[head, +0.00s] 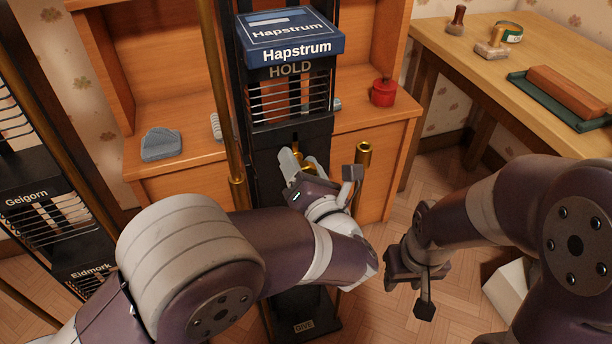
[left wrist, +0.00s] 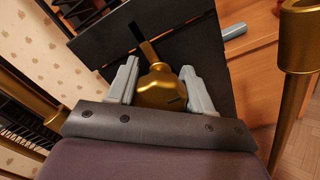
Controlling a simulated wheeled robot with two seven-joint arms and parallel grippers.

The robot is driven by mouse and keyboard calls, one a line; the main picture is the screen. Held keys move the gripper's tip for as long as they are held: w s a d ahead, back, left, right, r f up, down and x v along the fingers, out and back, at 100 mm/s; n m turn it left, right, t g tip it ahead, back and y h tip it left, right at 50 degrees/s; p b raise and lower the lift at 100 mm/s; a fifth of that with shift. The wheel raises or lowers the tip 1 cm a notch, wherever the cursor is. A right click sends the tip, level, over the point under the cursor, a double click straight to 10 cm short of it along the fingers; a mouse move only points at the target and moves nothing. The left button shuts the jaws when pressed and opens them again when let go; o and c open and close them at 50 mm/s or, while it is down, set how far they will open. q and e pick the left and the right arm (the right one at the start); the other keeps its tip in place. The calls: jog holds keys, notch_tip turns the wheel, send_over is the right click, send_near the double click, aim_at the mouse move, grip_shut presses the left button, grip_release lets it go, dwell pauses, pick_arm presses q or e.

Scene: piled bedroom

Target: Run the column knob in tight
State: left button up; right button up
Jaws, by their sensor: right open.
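The brass column knob (left wrist: 160,88) sits on the dark front plate (left wrist: 185,45) of the column, below a dark slot. In the head view a little of the knob (head: 297,152) shows; my left gripper hides most of it. My left gripper (left wrist: 160,82) has one pale finger on each side of the knob, and both appear to touch it. It also shows in the head view (head: 300,160), in front of the column below the "HOLD" label. My right gripper (head: 402,278) is open and empty, low at the right of the column, over the floor.
A blue "Hapstrum" box (head: 289,35) tops the column. Brass posts (head: 362,150) stand beside it. A wooden cabinet (head: 370,120) behind holds a red pot (head: 383,92) and a grey object (head: 161,144). A table (head: 470,60) with stamps stands right. A dark rack (head: 45,200) stands left.

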pick_arm(q)
jog(key=o, duration=0.4)
jog(key=shift+s+d, duration=0.2)
jog(key=shift+s, duration=0.05)
jog(key=b+v, duration=0.2)
jog(key=v, duration=0.4)
jog(key=shift+s, duration=0.2)
